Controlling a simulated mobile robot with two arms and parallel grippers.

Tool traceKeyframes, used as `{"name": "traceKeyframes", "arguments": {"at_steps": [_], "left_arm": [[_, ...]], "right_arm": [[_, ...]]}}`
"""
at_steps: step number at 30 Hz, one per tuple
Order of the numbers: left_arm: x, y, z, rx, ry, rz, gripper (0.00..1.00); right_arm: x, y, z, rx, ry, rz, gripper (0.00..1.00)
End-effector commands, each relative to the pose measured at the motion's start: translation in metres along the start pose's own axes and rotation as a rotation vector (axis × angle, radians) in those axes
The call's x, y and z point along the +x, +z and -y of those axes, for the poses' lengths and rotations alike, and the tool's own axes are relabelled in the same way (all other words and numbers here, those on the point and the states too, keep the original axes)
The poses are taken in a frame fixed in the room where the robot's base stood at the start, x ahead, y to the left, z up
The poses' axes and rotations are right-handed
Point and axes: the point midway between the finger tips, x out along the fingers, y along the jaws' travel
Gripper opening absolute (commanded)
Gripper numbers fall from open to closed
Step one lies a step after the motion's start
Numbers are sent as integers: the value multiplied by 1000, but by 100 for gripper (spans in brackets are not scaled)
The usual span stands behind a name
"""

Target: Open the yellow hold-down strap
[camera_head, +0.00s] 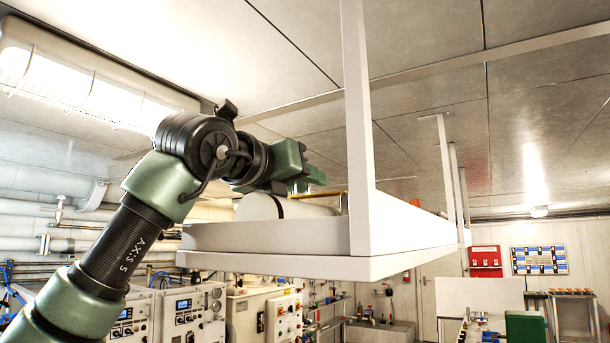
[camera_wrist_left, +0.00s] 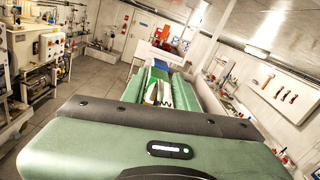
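A thin yellow strip (camera_head: 322,194), which looks like the hold-down strap, shows just above a white rounded body (camera_head: 262,207) with a dark band, on the overhead white shelf. My left gripper (camera_head: 314,177) is at the far end of my raised left arm, just above the strip and the white body. I cannot tell whether it touches either. In the left wrist view the green gripper (camera_wrist_left: 158,82) points away from the camera, with a white and yellowish patch near its fingers. Whether the fingers are open or shut is unclear. My right gripper is not in view.
The white shelf (camera_head: 300,268) has a raised edge and an upright post (camera_head: 358,130) right of my gripper. The ceiling is close above. Control cabinets (camera_head: 190,310) stand below. A red box (camera_head: 486,261) hangs on the back wall. In the wrist view, open floor (camera_wrist_left: 85,80) lies left.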

Motion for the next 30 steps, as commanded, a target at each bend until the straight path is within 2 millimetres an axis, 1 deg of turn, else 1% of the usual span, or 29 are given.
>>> {"name": "traceKeyframes", "arguments": {"at_steps": [4,5,6,7,8,16,30], "left_arm": [[0,0,0,0,0,1,29],[0,0,0,0,0,1,23],[0,0,0,0,0,1,12],[0,0,0,0,0,1,4],[0,0,0,0,0,1,0],[0,0,0,0,0,1,0],[0,0,0,-1,0,1,0]], "right_arm": [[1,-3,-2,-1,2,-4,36],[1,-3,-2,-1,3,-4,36],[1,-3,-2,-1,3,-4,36],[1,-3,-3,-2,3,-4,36],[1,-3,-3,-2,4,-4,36],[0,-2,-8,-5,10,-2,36],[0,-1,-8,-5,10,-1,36]]}}
